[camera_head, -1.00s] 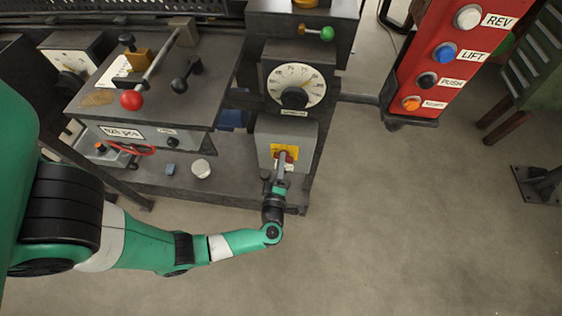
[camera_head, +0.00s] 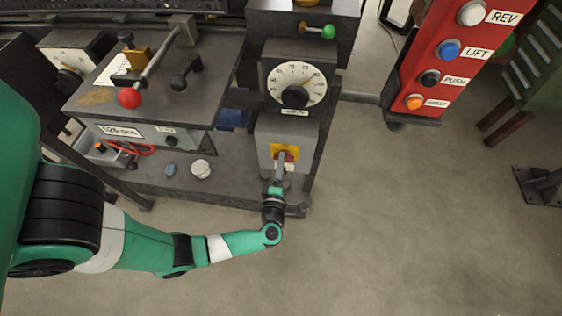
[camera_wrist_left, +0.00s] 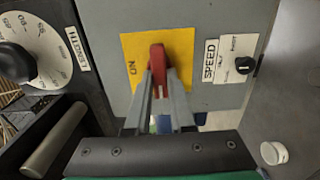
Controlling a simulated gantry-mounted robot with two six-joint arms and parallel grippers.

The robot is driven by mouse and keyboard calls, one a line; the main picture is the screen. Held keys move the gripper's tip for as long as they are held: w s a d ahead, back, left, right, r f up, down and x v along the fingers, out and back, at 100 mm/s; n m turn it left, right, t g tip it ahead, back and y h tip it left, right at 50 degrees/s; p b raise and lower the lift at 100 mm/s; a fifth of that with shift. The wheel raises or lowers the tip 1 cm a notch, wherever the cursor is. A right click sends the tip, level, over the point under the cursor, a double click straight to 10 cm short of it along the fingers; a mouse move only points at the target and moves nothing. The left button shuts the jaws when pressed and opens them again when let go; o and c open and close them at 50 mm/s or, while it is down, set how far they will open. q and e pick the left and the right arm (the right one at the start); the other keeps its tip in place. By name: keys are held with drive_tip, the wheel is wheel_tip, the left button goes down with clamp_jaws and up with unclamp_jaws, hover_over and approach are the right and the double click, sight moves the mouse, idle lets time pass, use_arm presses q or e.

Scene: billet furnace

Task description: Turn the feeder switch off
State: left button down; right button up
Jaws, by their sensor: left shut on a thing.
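The feeder switch is a red handle (camera_wrist_left: 158,62) on a yellow plate (camera_wrist_left: 182,46) fixed to the front of a grey box (camera_wrist_left: 115,25). In the left wrist view the word ON stands at the plate's left side, and the red handle lies between my left gripper's fingertips (camera_wrist_left: 159,90). In the head view the yellow plate (camera_head: 276,152) shows on the grey box (camera_head: 266,128), and my left gripper (camera_head: 283,164) reaches it from below, shut on the red handle and partly hiding it. My right gripper is in neither view.
A dial with a black knob (camera_head: 296,96) sits above the box. A small SPEED switch (camera_wrist_left: 243,65) is beside the plate. A red button panel (camera_head: 432,58) hangs at the right. A lever with a red ball (camera_head: 129,98) is at the left. The floor at the right is mostly clear.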

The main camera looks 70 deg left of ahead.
use_arm(q)
drive_tip(key=c, duration=0.8)
unclamp_jaws()
drive_tip(key=p+v, duration=0.2)
drive_tip(key=v, duration=0.9)
drive_tip(key=shift+s+d, duration=0.15)
drive_tip(key=shift+d, duration=0.15)
